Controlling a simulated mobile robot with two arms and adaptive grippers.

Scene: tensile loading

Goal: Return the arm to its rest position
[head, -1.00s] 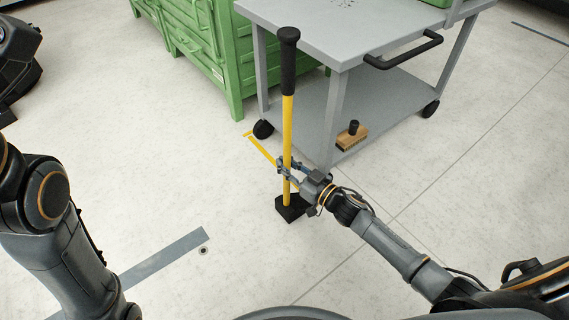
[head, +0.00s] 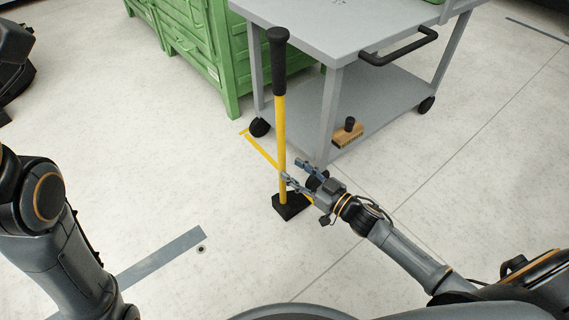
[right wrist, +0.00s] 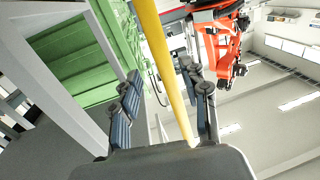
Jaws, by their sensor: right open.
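A sledgehammer (head: 281,130) with a yellow handle and black grip stands upright on its black head (head: 290,206) on the floor, in front of the grey cart. My right gripper (head: 293,171) is open and empty, just right of the lower handle. In the right wrist view the yellow handle (right wrist: 166,62) runs between the open fingers of my right gripper (right wrist: 163,92), seemingly beyond their tips; whether one finger touches it I cannot tell. My left arm shows at the left of the head view, but its gripper is out of view.
The grey cart (head: 372,112) stands behind the hammer, with a wooden brush-like block (head: 348,135) on its lower shelf. Green drawer cabinets (head: 200,45) stand behind it. Yellow tape (head: 262,150) marks the floor near the hammer. The floor in front and to the left is largely clear.

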